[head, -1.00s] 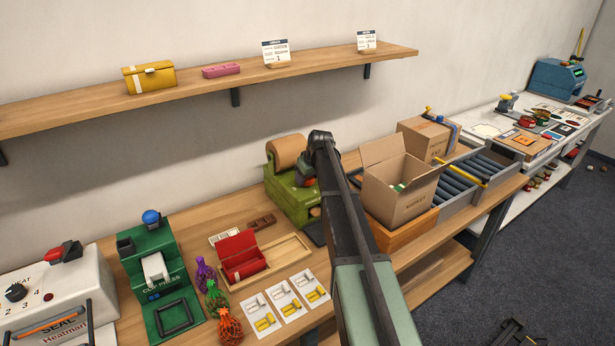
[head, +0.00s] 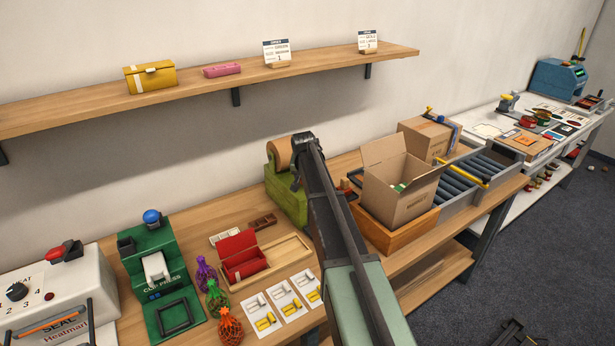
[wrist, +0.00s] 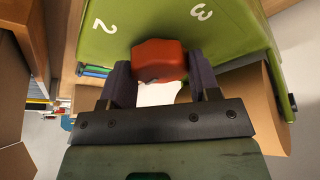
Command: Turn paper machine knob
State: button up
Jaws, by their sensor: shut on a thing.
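The green paper machine (head: 290,200) stands on the wooden bench against the wall, with a brown paper roll (head: 279,153) on top. In the head view my arm hides much of its front and the knob. In the wrist view its green face (wrist: 165,22) carries the white numbers 2 and 3. The red knob (wrist: 159,60) sits between those numbers. My gripper (wrist: 160,84) is shut on the red knob, with one dark finger on each side of it. The paper roll also shows in the wrist view (wrist: 255,105).
An open cardboard box (head: 398,188) in an orange wooden tray (head: 398,235) stands right of my arm, before a roller conveyor (head: 470,175). A red box (head: 240,255), net bags and the green clip press (head: 160,265) are to the left. A shelf (head: 210,90) runs above.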

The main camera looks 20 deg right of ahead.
jog(key=shift+m, duration=0.4)
jog(key=o, duration=0.9)
jog(key=p+v, duration=1)
jog(key=shift+r, duration=0.35)
jog(key=shift+a, duration=0.15)
